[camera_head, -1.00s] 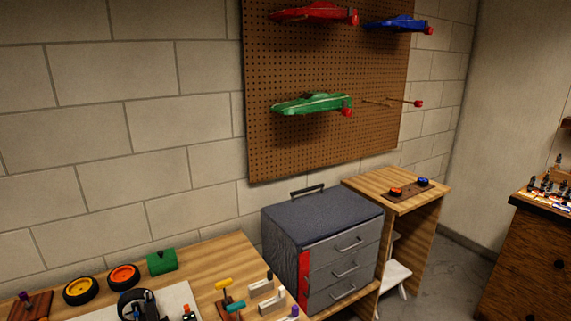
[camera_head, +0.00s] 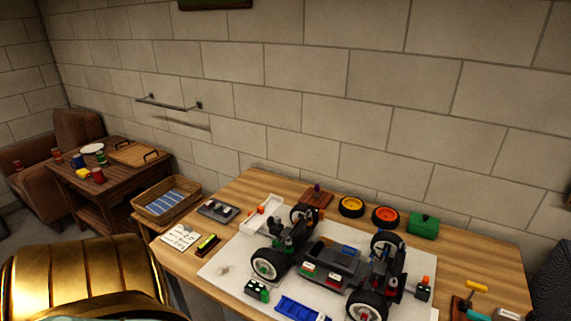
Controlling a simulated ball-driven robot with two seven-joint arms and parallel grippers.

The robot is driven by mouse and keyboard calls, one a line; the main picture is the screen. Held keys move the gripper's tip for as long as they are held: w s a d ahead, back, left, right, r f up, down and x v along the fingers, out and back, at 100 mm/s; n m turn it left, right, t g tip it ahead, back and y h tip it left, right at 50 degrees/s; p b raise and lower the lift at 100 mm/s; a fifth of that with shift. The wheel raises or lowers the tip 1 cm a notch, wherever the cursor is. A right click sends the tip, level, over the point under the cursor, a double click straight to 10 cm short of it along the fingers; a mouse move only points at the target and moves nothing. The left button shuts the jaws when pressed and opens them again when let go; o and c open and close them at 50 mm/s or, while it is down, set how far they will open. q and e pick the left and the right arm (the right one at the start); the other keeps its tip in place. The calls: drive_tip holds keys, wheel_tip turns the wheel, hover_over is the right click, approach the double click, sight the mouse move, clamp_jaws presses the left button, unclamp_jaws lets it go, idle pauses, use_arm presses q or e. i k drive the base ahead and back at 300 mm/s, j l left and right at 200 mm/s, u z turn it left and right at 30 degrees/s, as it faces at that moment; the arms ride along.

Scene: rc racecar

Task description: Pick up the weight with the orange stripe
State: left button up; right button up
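I cannot make out a weight with an orange stripe for certain. A small orange item (camera_head: 261,210) shows at the white tray (camera_head: 257,222) behind the car, too small to identify. A grey piece (camera_head: 506,315) is cut by the bottom edge at the right. The partly built racecar (camera_head: 332,262) stands on a pale mat (camera_head: 222,269) on the wooden workbench (camera_head: 465,248). Neither of my grippers is in view.
Yellow (camera_head: 351,206) and orange (camera_head: 386,216) wheels and a green box (camera_head: 423,225) line the bench back. A blue part (camera_head: 300,308) lies in front of the car. A basket (camera_head: 168,200) and dark side table (camera_head: 117,184) stand left.

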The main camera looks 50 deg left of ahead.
sight(308, 266)
drive_tip(key=u, duration=1.45)
drive_tip(key=l, duration=0.5)
